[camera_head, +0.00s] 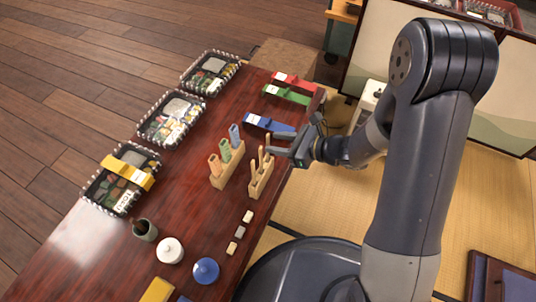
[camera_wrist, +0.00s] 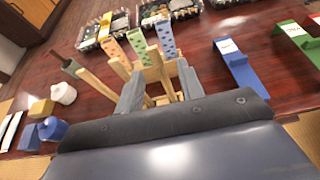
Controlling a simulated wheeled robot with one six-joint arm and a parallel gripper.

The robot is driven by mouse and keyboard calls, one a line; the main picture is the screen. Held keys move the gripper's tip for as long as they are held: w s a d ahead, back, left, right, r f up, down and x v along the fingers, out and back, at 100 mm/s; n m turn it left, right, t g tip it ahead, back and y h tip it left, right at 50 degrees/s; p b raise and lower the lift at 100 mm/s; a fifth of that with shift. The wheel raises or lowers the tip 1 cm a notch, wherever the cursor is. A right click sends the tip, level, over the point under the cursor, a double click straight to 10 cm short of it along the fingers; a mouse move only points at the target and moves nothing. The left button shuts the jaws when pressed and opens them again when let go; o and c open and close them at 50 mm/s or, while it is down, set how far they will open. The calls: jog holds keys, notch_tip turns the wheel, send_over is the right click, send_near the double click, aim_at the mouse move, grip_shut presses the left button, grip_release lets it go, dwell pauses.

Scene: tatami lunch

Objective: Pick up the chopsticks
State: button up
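Light wooden chopsticks (camera_head: 268,153) stand upright in a pale wooden holder (camera_head: 257,186) near the table's right edge. In the wrist view, pale sticks (camera_wrist: 155,68) rise between the two finger pads, and others (camera_wrist: 98,84) lean outside them at the left. My gripper (camera_head: 273,143) reaches in from the right at the height of the stick tops. Its fingers (camera_wrist: 160,86) are apart, one on each side of the sticks. I cannot tell whether a pad touches a stick. The lower part of the holder is hidden by my gripper in the wrist view.
A second wooden stand (camera_head: 229,176) with orange, green and blue patterned sleeves is just left of the holder. Blue (camera_head: 268,124), green (camera_head: 287,95) and red (camera_head: 294,81) bands lie behind. Bento boxes (camera_head: 172,118) line the left edge. Small blocks (camera_head: 248,216) and lidded pots (camera_head: 170,250) stand in front.

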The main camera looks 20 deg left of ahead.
jog(key=b+x, duration=0.2)
jog(key=x, duration=0.3)
jog(key=shift+a+r, duration=0.15)
jog(key=shift+a, duration=0.05)
jog(key=shift+c, duration=0.5)
grip_shut()
